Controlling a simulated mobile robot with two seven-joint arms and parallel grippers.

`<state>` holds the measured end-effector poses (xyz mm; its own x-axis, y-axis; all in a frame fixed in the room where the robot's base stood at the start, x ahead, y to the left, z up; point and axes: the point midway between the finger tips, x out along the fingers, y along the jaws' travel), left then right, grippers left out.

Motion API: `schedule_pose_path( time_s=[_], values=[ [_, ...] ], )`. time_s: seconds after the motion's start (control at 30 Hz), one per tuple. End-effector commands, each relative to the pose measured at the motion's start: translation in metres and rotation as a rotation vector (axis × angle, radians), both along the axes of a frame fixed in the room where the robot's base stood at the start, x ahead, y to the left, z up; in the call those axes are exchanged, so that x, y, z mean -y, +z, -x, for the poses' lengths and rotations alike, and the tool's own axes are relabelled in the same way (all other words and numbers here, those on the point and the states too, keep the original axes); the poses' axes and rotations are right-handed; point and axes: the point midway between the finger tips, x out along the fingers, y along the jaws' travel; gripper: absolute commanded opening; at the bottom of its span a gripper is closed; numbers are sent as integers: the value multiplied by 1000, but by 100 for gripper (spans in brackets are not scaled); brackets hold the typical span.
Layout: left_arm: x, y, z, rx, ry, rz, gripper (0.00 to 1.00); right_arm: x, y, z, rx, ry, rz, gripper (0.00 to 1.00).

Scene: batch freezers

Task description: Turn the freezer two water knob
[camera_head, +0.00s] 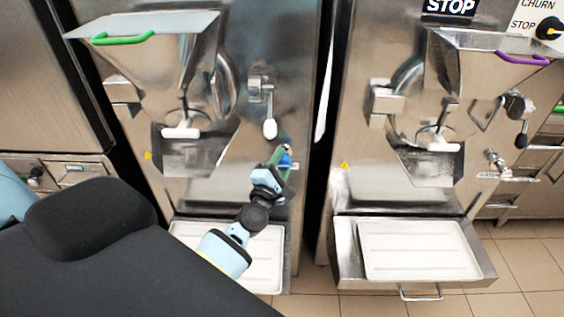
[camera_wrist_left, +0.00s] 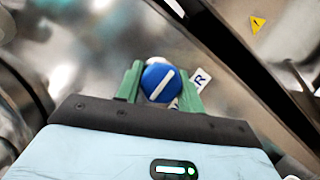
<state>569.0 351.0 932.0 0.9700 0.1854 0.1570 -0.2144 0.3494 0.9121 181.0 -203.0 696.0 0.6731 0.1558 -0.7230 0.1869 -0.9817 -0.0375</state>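The blue water knob (camera_wrist_left: 160,82) with a white line across its face is in the middle of the left wrist view. The green fingers of my left gripper (camera_wrist_left: 161,86) stand on both sides of it and appear to touch its edges. The white line runs diagonally in that view. In the head view, my left gripper (camera_head: 282,156) is at the front of the left freezer (camera_head: 291,100), and a little blue of the knob (camera_head: 286,161) shows by the fingers. A white label ending in "R" (camera_wrist_left: 200,80) is partly hidden behind a finger. My right gripper is out of view.
A lever with a white handle (camera_head: 270,128) hangs just above my left gripper. A white tray (camera_head: 265,270) lies below it. The right freezer (camera_head: 350,130) stands across a narrow dark gap, with its own tray (camera_head: 420,250). Tiled floor (camera_head: 530,260) shows at lower right.

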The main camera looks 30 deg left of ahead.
Motion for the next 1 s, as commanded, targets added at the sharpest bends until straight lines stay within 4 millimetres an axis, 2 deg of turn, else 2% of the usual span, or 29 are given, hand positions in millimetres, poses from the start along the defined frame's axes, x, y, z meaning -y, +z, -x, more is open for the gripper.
schedule_pose_path(
  time_s=[0.03, 0.17, 0.5, 1.0],
  values=[
    [0, 0, 0, 1, 1, -2, 44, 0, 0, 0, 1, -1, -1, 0],
    [0, 0, 0, 1, 1, -1, 59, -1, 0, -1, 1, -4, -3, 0],
    [1, -1, 4, 0, 0, 1, 59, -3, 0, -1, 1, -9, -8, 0],
    [13, -13, 69, -2, 0, 0, 59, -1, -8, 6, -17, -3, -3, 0]
  ],
)
